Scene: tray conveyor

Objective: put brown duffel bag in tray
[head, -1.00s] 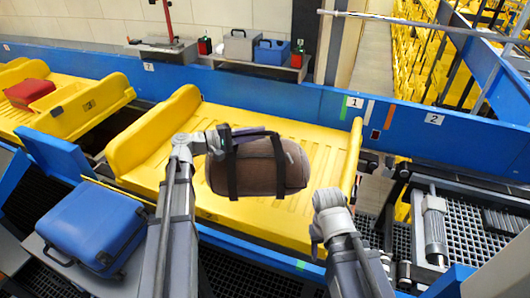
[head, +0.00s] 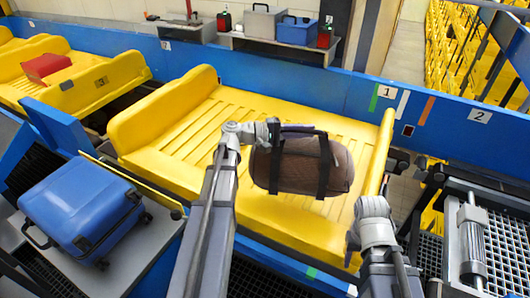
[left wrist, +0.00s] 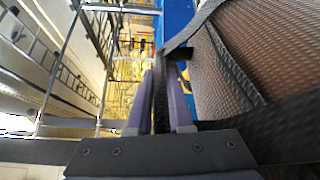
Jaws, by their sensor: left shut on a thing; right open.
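The brown duffel bag (head: 302,166) with black straps hangs over the near right part of the yellow tray (head: 178,125) in the head view. My left gripper (head: 277,130) is shut on the bag's black strap at its top left. In the left wrist view the strap runs between the fingers (left wrist: 160,105), with the bag (left wrist: 245,60) filling the right side. Whether the bag's underside touches the tray cannot be told. My right gripper (head: 352,250) is open and empty, low at the tray's near right edge; its fingers are partly hidden.
A blue suitcase (head: 82,208) lies on a grey platform at the left. Another yellow tray (head: 105,85) holds a red item (head: 46,67). A blue rail (head: 330,88) runs behind the trays. Toolboxes (head: 262,22) stand on a back shelf. The tray's left part is clear.

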